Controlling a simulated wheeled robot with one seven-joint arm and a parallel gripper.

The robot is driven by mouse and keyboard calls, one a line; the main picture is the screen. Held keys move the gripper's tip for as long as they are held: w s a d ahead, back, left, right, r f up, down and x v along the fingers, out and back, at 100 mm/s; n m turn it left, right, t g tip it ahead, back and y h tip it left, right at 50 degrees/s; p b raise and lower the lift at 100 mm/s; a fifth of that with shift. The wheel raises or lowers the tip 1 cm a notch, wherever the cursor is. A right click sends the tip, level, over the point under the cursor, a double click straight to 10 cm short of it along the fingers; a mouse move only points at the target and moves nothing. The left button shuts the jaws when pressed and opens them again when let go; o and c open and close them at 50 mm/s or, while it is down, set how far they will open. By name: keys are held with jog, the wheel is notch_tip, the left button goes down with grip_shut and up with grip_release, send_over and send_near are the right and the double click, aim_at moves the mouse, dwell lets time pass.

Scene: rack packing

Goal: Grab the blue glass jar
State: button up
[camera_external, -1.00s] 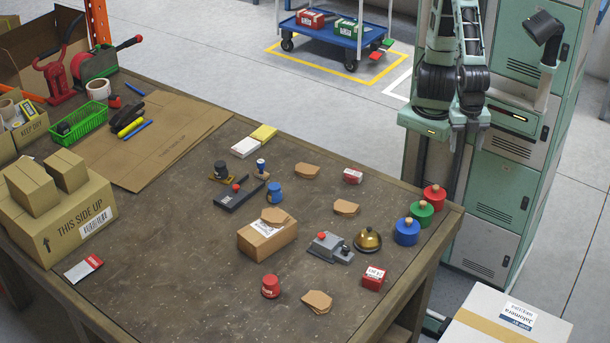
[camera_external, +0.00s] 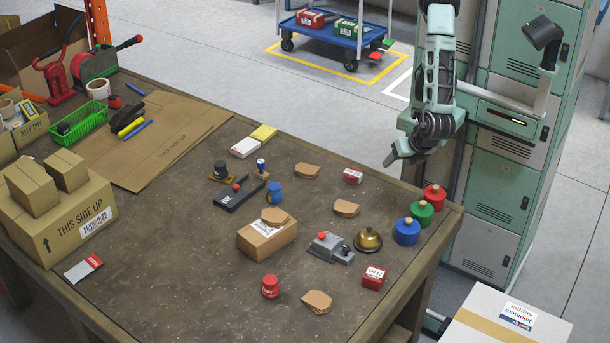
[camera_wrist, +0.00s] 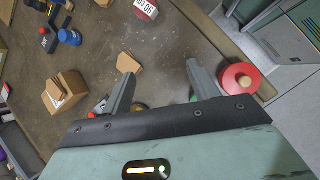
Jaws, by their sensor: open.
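The blue glass jar (camera_external: 406,232) with a cork-coloured stopper stands upright near the table's right edge in the outside view. It is in a row with a green jar (camera_external: 421,212) and a red jar (camera_external: 434,197). My gripper (camera_external: 391,161) is above the table's back right edge, behind and above the jars, and touches none of them. In the wrist view its two fingers (camera_wrist: 158,75) are apart with nothing between them. The red jar (camera_wrist: 238,82) shows just right of the right finger.
A brass bell (camera_external: 368,239) and a grey device with a red button (camera_external: 330,247) stand left of the blue jar. A red-and-white box (camera_external: 373,278) lies in front of it. A small carton (camera_external: 267,238) sits mid-table.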

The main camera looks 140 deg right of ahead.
jog(key=w+d+f+n+t+h+b, duration=0.15)
jog(key=w+d+h, duration=0.3)
jog(key=d, duration=0.45)
jog(key=w+d+f+n+h, duration=0.2)
jog(key=w+d+n+h, duration=0.1)
jog(key=w+d, duration=0.4)
jog(key=w+d+f+n+t+h+b, duration=0.1)
jog(key=w+d+f+n+h, duration=0.25)
jog(key=d, duration=0.65)
send_near(271, 185)
jog(key=d, duration=0.3)
jog(key=shift+s+d+f+m+h+p, duration=0.1)
jog(key=shift+d+f+m+h+p, duration=0.2)
jog(key=shift+f+h+p, duration=0.1)
jog(key=shift+d, duration=1)
jog(key=shift+w+d+p, duration=0.15)
jog(key=shift+d+p, duration=0.15)
jog(key=shift+d, duration=1.05)
jog(key=shift+w+d+p, duration=0.1)
jog(key=shift+d+p, duration=0.2)
jog(key=shift+d, duration=1.05)
jog(key=c, duration=1.1)
